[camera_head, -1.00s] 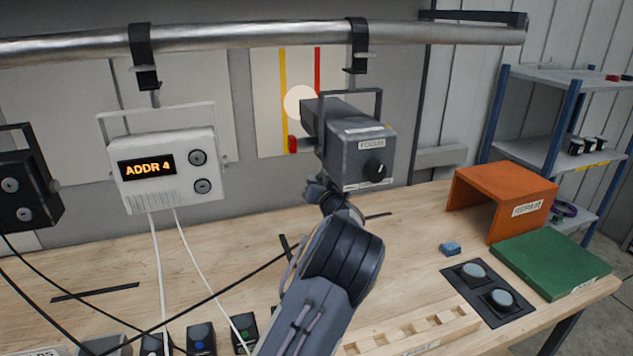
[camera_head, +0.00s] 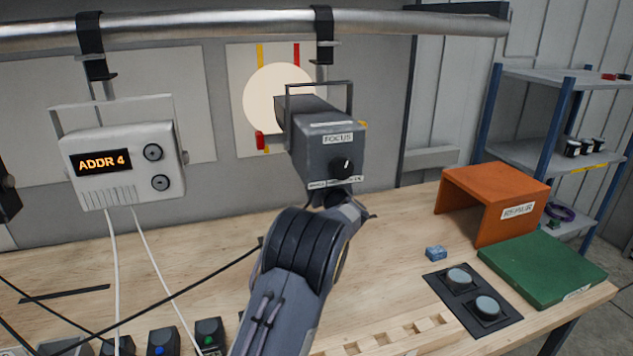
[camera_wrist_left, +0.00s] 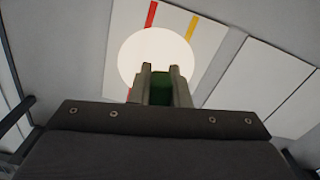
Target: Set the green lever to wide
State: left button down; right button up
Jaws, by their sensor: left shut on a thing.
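A grey lamp (camera_head: 325,140) labelled FOCUS, with a dark knob on its back, hangs from the pipe. It throws a pale light disc (camera_head: 278,97) on a white board (camera_head: 237,65), covering parts of the board's yellow stripe (camera_head: 260,55) and red stripe (camera_head: 296,55). In the left wrist view, the green lever (camera_wrist_left: 160,91) sits between the fingers of my left gripper (camera_wrist_left: 164,72), which is shut on it. In the head view my left arm reaches up beneath the lamp; the lamp hides the fingertips and the lever. My right gripper is out of view.
A white device (camera_head: 125,165) reading ADDR 4 hangs at left from the pipe (camera_head: 200,27), its white cables trailing down. The wooden bench (camera_head: 400,275) holds an orange REPAIR stand (camera_head: 490,190), green board (camera_head: 545,268), blue block (camera_head: 436,253) and two-button panel (camera_head: 470,295).

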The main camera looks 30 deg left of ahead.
pick_arm(q)
jog(key=shift+w+d+r+n, duration=0.2)
jog(key=shift+w+d+n, duration=0.25)
jog(key=shift+w+n, duration=0.05)
jog(key=shift+w+d+r+n, duration=0.15)
jog(key=shift+w+d+n, duration=0.25)
jog(key=shift+w+n, duration=0.1)
jog(key=c, duration=1.4)
grip_release()
jog(key=shift+o, duration=0.2)
jog(key=b+v, duration=0.2)
jog(key=v, duration=0.6)
